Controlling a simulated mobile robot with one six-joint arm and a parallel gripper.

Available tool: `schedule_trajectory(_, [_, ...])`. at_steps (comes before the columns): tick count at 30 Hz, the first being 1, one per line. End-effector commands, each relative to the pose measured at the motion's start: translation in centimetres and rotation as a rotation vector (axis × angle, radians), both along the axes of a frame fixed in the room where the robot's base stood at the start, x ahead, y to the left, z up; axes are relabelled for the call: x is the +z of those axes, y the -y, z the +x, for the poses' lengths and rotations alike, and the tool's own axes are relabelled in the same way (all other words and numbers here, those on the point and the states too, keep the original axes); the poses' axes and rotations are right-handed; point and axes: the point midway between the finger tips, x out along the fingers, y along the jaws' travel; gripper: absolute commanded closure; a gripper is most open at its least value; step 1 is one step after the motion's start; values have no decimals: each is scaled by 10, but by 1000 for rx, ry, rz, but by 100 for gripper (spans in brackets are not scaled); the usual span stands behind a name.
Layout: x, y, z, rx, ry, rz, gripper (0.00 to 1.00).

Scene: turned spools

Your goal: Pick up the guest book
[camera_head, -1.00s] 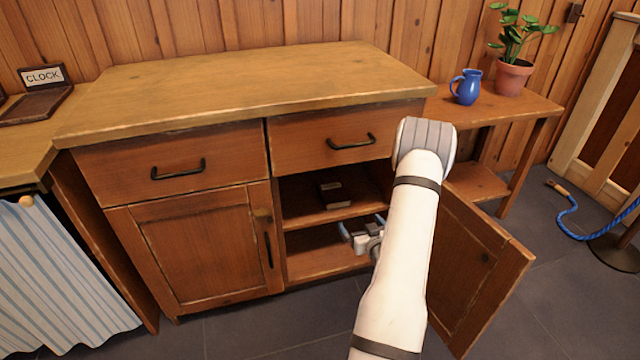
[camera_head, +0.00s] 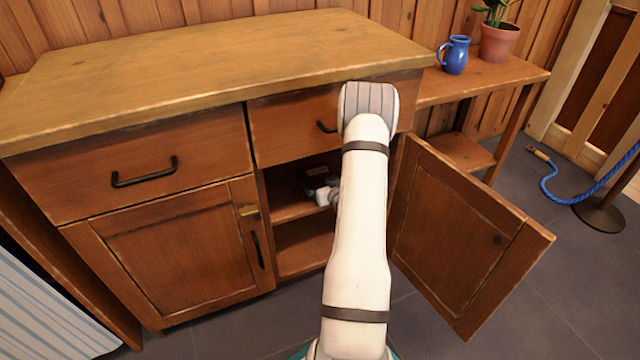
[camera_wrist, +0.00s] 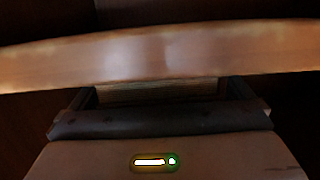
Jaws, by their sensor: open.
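The guest book is most likely the small dark book (camera_head: 313,175) on the upper shelf inside the open right-hand cabinet (camera_head: 287,211). It is largely hidden behind my gripper and arm in the head view. My gripper (camera_head: 319,185) reaches into the cabinet opening, at the front of the book as seen from the head. In the wrist view my gripper (camera_wrist: 162,94) shows its two dark fingers wide apart. A pale, finely striped surface lies between them; I cannot tell whether it is the book or shelf wood. The fingertips are hidden behind a wooden edge.
The wooden edge (camera_wrist: 160,52) crosses the wrist view just above the fingers. The cabinet door (camera_head: 465,235) stands open on the right. A drawer (camera_head: 290,125) is shut above the opening. A blue jug (camera_head: 454,55) and potted plant (camera_head: 498,40) stand on a side table.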

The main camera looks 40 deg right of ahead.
Motion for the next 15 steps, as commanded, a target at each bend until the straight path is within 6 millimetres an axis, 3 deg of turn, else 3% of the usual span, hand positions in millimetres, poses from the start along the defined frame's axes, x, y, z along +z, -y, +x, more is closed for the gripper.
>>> schedule_trajectory(9, [-1, 2, 7, -1, 0, 1, 0])
schedule_trajectory(15, [-1, 2, 7, -1, 0, 1, 16])
